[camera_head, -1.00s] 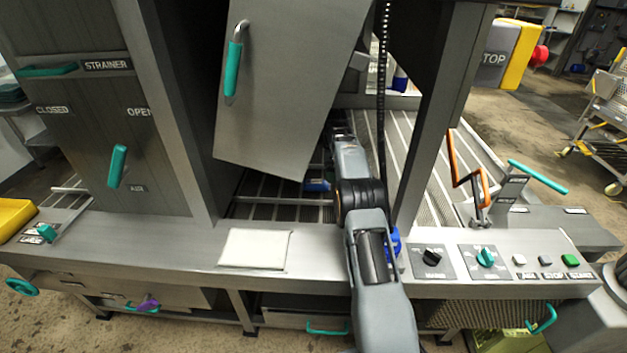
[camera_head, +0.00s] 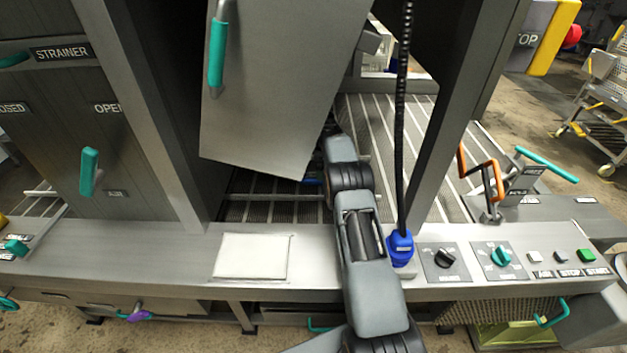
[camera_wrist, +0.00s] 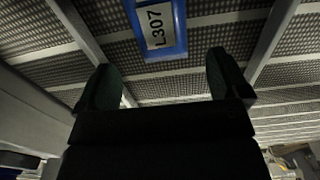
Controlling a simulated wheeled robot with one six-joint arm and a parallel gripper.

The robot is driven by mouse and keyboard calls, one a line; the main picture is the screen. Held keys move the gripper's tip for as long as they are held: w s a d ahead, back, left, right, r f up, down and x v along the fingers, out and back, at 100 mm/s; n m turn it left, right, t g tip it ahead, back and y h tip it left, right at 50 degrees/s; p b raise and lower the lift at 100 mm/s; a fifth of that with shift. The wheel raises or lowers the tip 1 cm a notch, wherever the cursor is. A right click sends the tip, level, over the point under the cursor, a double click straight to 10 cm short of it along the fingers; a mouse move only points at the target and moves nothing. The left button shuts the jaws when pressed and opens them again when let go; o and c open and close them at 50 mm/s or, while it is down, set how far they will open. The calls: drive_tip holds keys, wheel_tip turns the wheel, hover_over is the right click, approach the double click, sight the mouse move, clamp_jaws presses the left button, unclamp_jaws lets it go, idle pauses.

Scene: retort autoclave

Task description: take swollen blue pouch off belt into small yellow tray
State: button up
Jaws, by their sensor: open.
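A blue pouch (camera_wrist: 163,57) with a white label reading L307 lies on the slatted belt (camera_wrist: 200,58) in the wrist view, at the top centre. Its upper part is cut off by the frame, so I cannot tell how swollen it is. My gripper (camera_wrist: 163,85) is open, with one dark finger on each side just below the pouch; nothing is between the fingers. In the head view only a small blue sliver (camera_head: 312,182) shows beside my arm at the tilted door's lower edge, and my gripper is hidden there. At the lower left a yellow edge (camera_head: 4,218) is barely in frame; I cannot tell whether it is the tray.
The tilted steel door (camera_head: 275,90) hangs left of my arm. A steel post (camera_head: 465,110) stands to the right. A blue fitting (camera_head: 400,247) with a black hose stands against my arm. A control panel (camera_head: 500,262) and orange-handled lever (camera_head: 480,178) are further right.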

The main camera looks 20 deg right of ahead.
sight(314, 178)
drive_tip(key=shift+w+f, duration=0.2)
drive_tip(key=shift+f, duration=2.55)
drive_tip(key=c, duration=1)
